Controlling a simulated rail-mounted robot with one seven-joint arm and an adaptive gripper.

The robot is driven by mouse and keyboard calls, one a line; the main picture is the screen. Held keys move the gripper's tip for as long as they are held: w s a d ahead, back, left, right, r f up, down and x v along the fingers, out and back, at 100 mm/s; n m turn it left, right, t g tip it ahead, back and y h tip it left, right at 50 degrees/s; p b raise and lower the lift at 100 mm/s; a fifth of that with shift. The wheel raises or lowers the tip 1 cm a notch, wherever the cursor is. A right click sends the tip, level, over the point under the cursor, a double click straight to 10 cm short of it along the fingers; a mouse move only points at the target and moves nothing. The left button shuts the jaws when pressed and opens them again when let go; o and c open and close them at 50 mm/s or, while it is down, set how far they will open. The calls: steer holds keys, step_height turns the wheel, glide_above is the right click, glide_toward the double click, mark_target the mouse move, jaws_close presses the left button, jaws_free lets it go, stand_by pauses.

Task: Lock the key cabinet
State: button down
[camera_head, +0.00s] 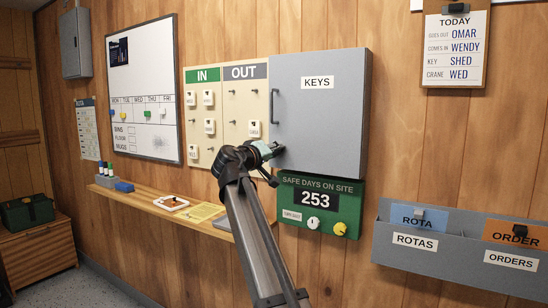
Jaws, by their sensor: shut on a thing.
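The grey key cabinet (330,110) hangs on the wood wall, with a "KEYS" label (318,82) and a dark vertical handle (274,104) at the left of its door. The door looks closed. My gripper (277,150) is at the lower left of the door, below the handle. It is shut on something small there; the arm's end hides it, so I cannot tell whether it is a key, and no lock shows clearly.
The IN/OUT tag board (238,72) is close to the left of the cabinet. Below are the green "253" sign (322,228) with two knobs and a wooden shelf (150,207). Grey file holders (450,262) are at right.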

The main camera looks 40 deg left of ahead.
steer(key=shift+m, duration=0.3)
steer(key=c, duration=0.8)
jaws_free()
steer(key=shift+s, duration=0.1)
steer(key=s, duration=0.4)
steer(key=s+d, duration=0.1)
steer(key=s, duration=0.2)
steer(key=s+d, duration=0.1)
steer(key=s, duration=0.3)
steer(key=shift+s, duration=0.3)
steer(key=shift+a, duration=0.1)
